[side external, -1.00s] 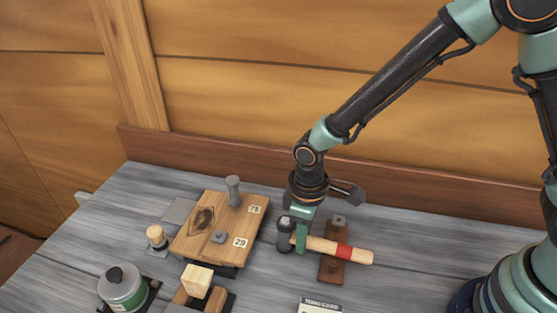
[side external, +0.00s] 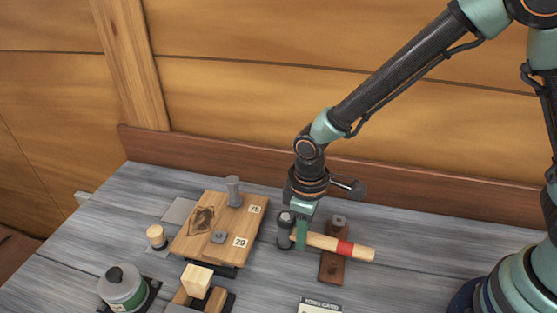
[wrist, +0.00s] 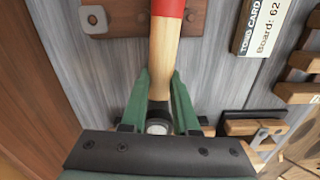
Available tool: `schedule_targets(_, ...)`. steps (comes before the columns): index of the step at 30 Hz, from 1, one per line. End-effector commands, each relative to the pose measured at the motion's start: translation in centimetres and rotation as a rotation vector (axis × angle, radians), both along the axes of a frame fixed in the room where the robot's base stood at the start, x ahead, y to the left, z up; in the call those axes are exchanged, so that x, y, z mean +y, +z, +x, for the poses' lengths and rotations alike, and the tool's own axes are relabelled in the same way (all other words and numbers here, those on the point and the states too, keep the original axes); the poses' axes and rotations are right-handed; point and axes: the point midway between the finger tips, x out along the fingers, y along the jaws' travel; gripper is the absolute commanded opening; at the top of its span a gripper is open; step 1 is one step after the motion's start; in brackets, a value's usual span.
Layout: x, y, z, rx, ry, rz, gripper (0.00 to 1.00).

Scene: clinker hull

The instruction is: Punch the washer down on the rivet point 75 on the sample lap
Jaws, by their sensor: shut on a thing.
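My gripper (side external: 301,238) is shut on the handle of a hammer (side external: 345,249), close to its dark head (side external: 286,222). The handle is pale wood with a red band and points right; in the wrist view the handle (wrist: 164,55) runs between the green fingers (wrist: 160,88). The sample lap (side external: 195,247) is a wooden board left of my gripper, with tags 75 (side external: 255,209) and 29 (side external: 240,242). A grey cylindrical punch (side external: 234,192) stands upright beside tag 75; its lower end and any washer there cannot be made out. A grey square washer (side external: 219,237) lies beside tag 29.
A brown block (side external: 332,266) with grey metal pieces lies under the handle. A wooden-topped tool (side external: 156,237), a green-labelled tin (side external: 123,289) and wooden blocks (side external: 197,280) stand left and front. A card (side external: 320,304) lies at the front. A plank wall rises behind.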

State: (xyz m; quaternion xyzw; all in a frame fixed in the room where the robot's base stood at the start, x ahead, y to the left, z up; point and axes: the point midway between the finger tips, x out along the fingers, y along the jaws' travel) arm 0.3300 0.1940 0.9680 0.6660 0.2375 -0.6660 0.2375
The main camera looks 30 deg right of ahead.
Motion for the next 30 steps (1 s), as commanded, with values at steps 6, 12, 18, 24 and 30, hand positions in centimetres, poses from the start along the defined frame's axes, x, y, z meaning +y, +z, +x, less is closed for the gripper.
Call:
schedule_targets(6,0.1,0.7,0.2,-0.005,0.0,0.003,0.0)
schedule_targets(12,0.1,2.7,0.2,-0.006,0.0,0.004,0.0)
schedule_targets(18,0.1,4.7,0.2,-0.005,0.0,0.003,0.0)
schedule_targets(24,0.1,6.8,0.2,-0.005,0.0,0.003,0.0)
schedule_targets(30,0.1,8.0,0.1,-0.005,0.0,0.002,0.0)
